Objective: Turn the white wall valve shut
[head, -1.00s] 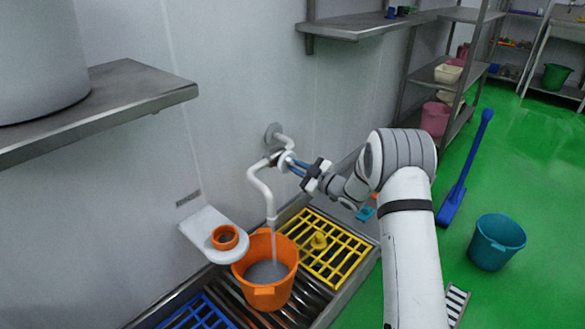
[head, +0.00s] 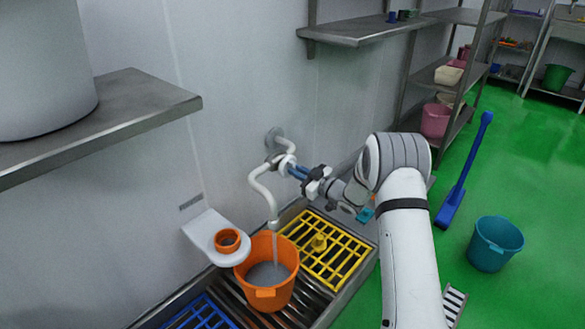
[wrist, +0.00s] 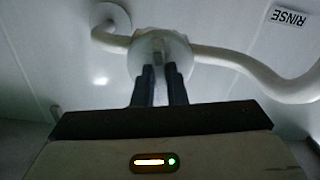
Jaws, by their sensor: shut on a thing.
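The white wall valve (head: 284,160) sits on a white pipe (head: 262,185) that bends down from the wall to a spout. A stream of water falls from the spout into an orange bucket (head: 268,295). In the wrist view the valve (wrist: 176,72) is a round white body with a grey handle between my fingers. My gripper (head: 291,166) reaches it from the right with its blue fingers, and is shut on the valve handle. It also shows in the wrist view (wrist: 160,72). The handle is mostly hidden by the fingers in the head view.
A white wall bracket (head: 203,232) holds an orange ring left of the bucket. A yellow grate (head: 345,262) lies right of it over the steel drain. A steel shelf (head: 130,108) juts out at left. A teal bucket (head: 495,245) stands on the green floor.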

